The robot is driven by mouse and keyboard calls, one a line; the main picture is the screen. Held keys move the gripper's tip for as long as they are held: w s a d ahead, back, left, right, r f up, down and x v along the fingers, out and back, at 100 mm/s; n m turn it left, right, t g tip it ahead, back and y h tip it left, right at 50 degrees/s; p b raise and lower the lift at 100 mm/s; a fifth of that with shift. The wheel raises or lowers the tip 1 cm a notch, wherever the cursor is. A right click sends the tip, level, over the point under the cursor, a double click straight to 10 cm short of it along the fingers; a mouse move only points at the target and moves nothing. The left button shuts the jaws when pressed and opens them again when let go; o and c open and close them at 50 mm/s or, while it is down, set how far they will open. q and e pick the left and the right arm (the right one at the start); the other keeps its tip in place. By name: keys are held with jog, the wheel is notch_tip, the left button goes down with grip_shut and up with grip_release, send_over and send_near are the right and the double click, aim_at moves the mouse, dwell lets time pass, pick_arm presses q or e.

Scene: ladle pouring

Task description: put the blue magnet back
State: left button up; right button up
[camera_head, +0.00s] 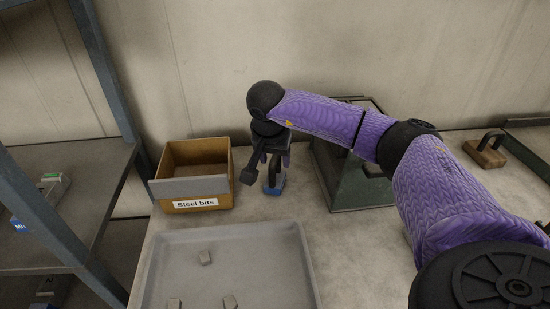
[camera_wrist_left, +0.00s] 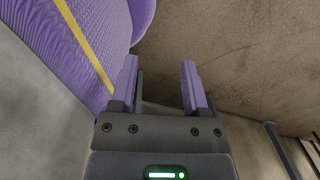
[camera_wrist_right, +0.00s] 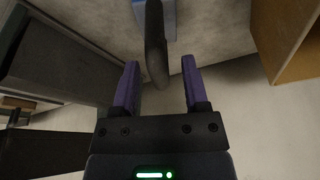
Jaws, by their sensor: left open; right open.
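The blue magnet (camera_head: 275,190) stands on the table, with its blue base low and a dark handle above. My right gripper (camera_head: 262,176) hangs over it, pointing down, and partly hides it. In the right wrist view the magnet's blue base (camera_wrist_right: 171,16) is at the top edge, and its dark handle reaches down to between the open fingertips of my right gripper (camera_wrist_right: 160,80). I cannot tell whether the fingers touch the handle. My left gripper (camera_wrist_left: 160,80) is open and empty in the left wrist view; it does not show in the head view.
An open bin labelled "Steel bits" (camera_head: 195,205) stands left of the magnet. A grey tray (camera_head: 162,262) in front holds a few small bits (camera_head: 205,257). A green metal box (camera_head: 352,190) is close on the right. Metal shelves (camera_head: 75,170) stand at the left.

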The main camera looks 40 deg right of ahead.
pick_arm(q)
jog(key=shift+t, duration=0.3)
jog(key=r+p, duration=0.1)
jog(key=w+d+r+p, duration=0.1)
jog(key=d+r+p, duration=0.1)
jog(key=shift+w+d+r, duration=0.2)
jog(key=shift+w+r, duration=0.05)
jog(key=shift+r, duration=0.05)
pick_arm(e)
jog(key=v, duration=1.1)
jog(key=shift+r, duration=0.25)
pick_arm(q)
jog(key=shift+s+a, duration=0.1)
jog(key=shift+a, duration=0.05)
pick_arm(e)
jog(key=shift+a, duration=0.15)
